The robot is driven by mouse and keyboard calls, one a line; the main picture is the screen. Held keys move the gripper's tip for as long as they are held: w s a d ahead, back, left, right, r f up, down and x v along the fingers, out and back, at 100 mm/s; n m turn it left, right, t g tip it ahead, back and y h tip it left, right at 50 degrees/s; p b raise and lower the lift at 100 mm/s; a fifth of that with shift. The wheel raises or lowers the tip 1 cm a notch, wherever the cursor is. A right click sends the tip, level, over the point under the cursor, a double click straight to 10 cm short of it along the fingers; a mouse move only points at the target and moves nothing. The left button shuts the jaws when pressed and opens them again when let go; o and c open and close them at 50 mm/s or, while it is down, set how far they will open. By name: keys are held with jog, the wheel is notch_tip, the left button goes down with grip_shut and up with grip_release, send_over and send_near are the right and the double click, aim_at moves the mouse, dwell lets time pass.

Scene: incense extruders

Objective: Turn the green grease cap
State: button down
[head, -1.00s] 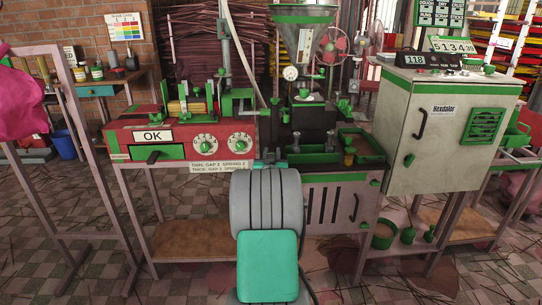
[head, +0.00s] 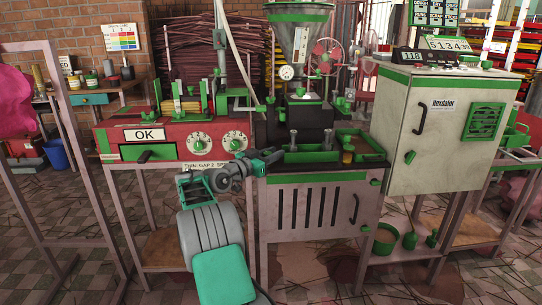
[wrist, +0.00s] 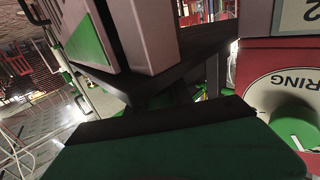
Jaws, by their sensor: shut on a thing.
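My gripper (head: 268,158) is at the front left corner of the black extruder (head: 303,118), beside the red control box (head: 170,140). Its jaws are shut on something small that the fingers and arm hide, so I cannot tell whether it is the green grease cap. No grease cap shows clearly in either view. Several small green knobs and fittings (head: 262,110) show on the extruder above my gripper. In the wrist view, dark plates and a green surface fill the middle and bottom, and a white dial with a green knob (wrist: 294,122) is close on the right.
A slatted cabinet (head: 318,208) stands below the extruder. A green tray (head: 357,143) lies to its right, and a tall cream cabinet (head: 442,130) stands further right. A pink frame (head: 75,150) stands at the left. The tiled floor in front is strewn with sticks.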

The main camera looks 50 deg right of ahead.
jog(key=shift+s+d+r+m+g, duration=0.1)
jog(key=shift+s+m+g, duration=0.15)
jog(key=shift+m+g, duration=0.35)
jog(key=c, duration=1.1)
grip_release()
jog(key=shift+d, duration=0.1)
jog(key=shift+f, duration=0.2)
jog(key=shift+a+f, duration=0.1)
jog(key=shift+a, duration=0.1)
jog(key=a+b, duration=0.1)
jog(key=a, duration=0.1)
jog(key=w+a+b, duration=0.1)
jog(key=a, duration=0.1)
jog(key=a+b, duration=0.1)
jog(key=a, duration=0.2)
jog(key=shift+w, duration=0.3)
jog(key=shift+w+a+r, duration=0.1)
jog(key=shift+a+r, duration=0.1)
jog(key=shift+a, duration=0.2)
